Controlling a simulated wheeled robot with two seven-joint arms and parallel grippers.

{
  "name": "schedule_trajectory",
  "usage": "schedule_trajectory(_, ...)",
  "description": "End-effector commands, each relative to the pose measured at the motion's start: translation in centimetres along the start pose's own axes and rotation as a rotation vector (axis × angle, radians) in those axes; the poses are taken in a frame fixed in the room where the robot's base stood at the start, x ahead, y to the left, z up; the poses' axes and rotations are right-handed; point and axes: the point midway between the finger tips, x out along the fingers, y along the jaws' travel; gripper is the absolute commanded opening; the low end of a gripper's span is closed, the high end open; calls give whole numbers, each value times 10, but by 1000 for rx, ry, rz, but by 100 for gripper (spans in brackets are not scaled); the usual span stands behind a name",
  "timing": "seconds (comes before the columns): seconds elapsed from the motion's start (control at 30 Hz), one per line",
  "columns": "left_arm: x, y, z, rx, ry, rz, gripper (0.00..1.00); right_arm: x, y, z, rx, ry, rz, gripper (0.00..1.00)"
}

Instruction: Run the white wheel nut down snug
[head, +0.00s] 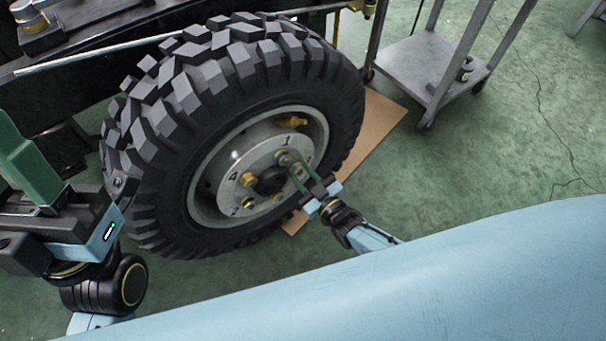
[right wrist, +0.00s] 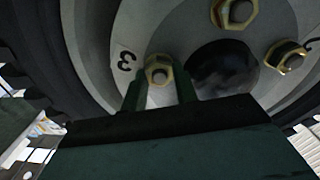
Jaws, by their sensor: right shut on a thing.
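The wheel hub (head: 229,190) is pale metal with a dark centre cap, inside a big black tyre. Brass-coloured nuts (head: 250,180) sit around the cap. My right gripper (head: 295,171) reaches to the hub's right side, near the printed 1. In the right wrist view its two green fingers are shut on a wheel nut (right wrist: 158,70) beside a printed 3. This nut looks pale with a gold rim and sits at the hub face; I cannot tell how tight it is. My left gripper (head: 28,165) is at the left edge, clear of the wheel, its fingertips partly out of view.
The knobbly tyre (head: 245,75) stands close around the hub. A brown board (head: 382,122) lies on the green floor by the wheel. A grey trolley (head: 420,62) stands at the upper right. A dark chassis frame (head: 95,70) is behind the wheel. The floor at right is mostly free.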

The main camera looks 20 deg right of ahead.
Motion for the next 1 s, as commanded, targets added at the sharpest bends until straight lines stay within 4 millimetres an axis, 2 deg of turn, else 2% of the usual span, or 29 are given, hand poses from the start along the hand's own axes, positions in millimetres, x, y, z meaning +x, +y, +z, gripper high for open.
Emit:
schedule_trajectory(0.23, 0, 0, 0, 0, 0, 0, 36, 0, 0, 0, 184, 1, 4, 6)
schedule_trajectory(0.57, 0, 0, 0, 1, 0, 0, 36, 0, 0, 0, 200, 1, 4, 6)
schedule_trajectory(0.6, 0, 0, 0, 1, 0, 0, 36, 0, 0, 0, 200, 1, 4, 32)
schedule_trajectory(0.73, 0, 0, 0, 1, 0, 0, 36, 0, 0, 0, 199, 1, 4, 49)
schedule_trajectory(1.0, 0, 0, 0, 1, 0, 0, 36, 1, -1, -1, 200, 4, 3, 51)
